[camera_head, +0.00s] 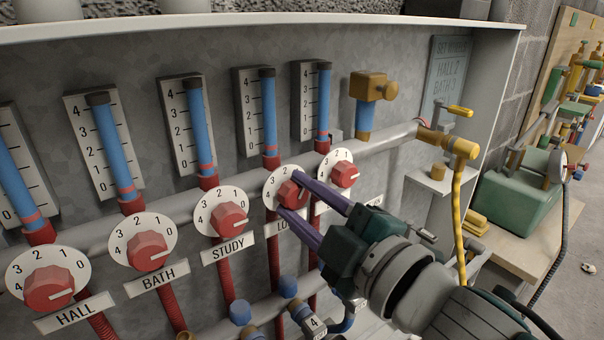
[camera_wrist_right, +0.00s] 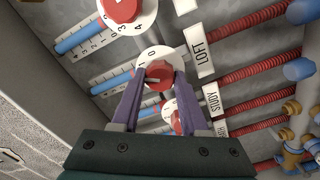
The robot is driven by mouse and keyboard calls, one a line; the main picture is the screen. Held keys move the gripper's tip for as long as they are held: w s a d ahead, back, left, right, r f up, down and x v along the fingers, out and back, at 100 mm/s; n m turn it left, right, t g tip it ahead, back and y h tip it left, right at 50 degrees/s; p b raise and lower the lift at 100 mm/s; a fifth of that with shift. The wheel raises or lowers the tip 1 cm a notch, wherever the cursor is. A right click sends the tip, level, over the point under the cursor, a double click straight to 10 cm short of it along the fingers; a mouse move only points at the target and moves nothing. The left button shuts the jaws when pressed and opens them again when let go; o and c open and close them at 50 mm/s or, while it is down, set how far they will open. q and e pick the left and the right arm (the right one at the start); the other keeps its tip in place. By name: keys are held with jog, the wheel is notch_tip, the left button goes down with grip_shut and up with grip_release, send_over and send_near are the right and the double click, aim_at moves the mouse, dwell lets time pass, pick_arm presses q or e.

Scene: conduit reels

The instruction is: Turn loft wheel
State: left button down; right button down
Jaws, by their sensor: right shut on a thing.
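The loft wheel (camera_head: 289,190) is a red faceted knob on a white numbered dial, fourth from the left in the head view. Its label is partly covered there by my gripper. In the right wrist view the loft wheel (camera_wrist_right: 158,73) shows beside the LOFT label (camera_wrist_right: 201,53). My right gripper (camera_head: 292,196) has its purple fingers on opposite sides of this wheel and is shut on it. The wrist view shows the right gripper's fingertips (camera_wrist_right: 159,78) at the wheel's sides. The loft gauge (camera_head: 268,115) above has a blue tube over a numbered scale. My left gripper is out of view.
The study wheel (camera_head: 229,219), bath wheel (camera_head: 147,250) and hall wheel (camera_head: 49,288) line up to the left. Another red wheel (camera_head: 344,174) sits close on the right. A sign (camera_head: 447,65) lists room numbers. A yellow hose (camera_head: 458,220) hangs at the cabinet's right side.

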jog(key=m+p, duration=0.1)
jog(key=m, duration=0.5)
jog(key=shift+r, duration=0.1)
jog(key=m, duration=0.5)
jog(key=shift+w+m, duration=0.1)
jog(key=shift+m, duration=0.3)
jog(key=shift+c, duration=2.1)
grip_release()
jog(key=shift+d, duration=0.1)
jog(key=shift+s+d+p, duration=0.15)
jog(key=shift+s+p, duration=0.1)
jog(key=shift+p, duration=0.2)
jog(key=p+v, duration=0.2)
jog(key=v, duration=0.7)
jog(key=shift+s+p, duration=0.15)
jog(key=shift+p, duration=0.25)
